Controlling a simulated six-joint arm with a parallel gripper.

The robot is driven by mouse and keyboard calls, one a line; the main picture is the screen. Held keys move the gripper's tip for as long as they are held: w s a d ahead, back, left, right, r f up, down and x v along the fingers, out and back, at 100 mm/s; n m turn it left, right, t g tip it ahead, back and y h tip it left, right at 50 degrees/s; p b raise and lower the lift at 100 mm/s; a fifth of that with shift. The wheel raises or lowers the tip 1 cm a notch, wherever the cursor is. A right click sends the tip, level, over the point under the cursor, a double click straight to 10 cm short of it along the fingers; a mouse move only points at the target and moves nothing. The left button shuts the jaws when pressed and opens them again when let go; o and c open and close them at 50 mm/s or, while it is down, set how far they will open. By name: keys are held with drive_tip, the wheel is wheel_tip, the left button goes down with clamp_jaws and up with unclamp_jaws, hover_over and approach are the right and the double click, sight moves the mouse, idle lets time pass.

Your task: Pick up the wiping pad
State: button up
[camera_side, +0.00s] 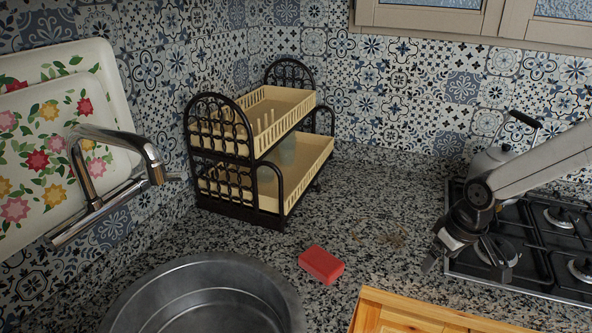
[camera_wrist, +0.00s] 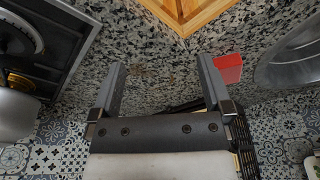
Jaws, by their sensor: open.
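The wiping pad (camera_side: 321,264) is a small red block lying flat on the speckled granite counter, right of the sink in the side view. It also shows in the wrist view (camera_wrist: 229,68), just right of the right finger, partly cut off by it. My gripper (camera_side: 468,268) hangs above the counter at the front left of the stove in the side view, well to the right of the pad. In the wrist view its two fingers (camera_wrist: 160,77) are wide apart, with only counter between them.
A round metal sink (camera_side: 282,284) lies left of the pad, with a chrome tap (camera_side: 140,148) above. A dark two-tier dish rack (camera_side: 225,216) stands behind. A gas stove (camera_side: 552,225) with a kettle is at right.

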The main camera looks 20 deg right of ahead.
drive_tip(key=w+a+n, duration=0.2)
drive_tip(key=w+a, duration=0.5)
drive_tip(key=w, duration=0.3)
drive_tip(key=n+g, duration=0.1)
drive_tip(key=n, duration=0.1)
hover_over(321, 259)
drive_tip(key=f, duration=0.1)
drive_tip(key=s+f, duration=0.1)
drive_tip(key=f, duration=0.1)
drive_tip(key=shift+d, duration=0.1)
drive_tip(key=shift+w+f+m, duration=0.2)
drive_tip(key=shift+f+m, duration=0.1)
drive_tip(key=shift+f, duration=1.05)
drive_tip(key=shift+f, duration=0.1)
drive_tip(key=shift+w+f, duration=0.15)
drive_tip(key=shift+f, duration=1.1)
drive_tip(key=shift+w+f, duration=0.15)
drive_tip(key=shift+f, duration=1.1)
drive_tip(key=c, duration=1)
drive_tip(key=shift+r, duration=0.1)
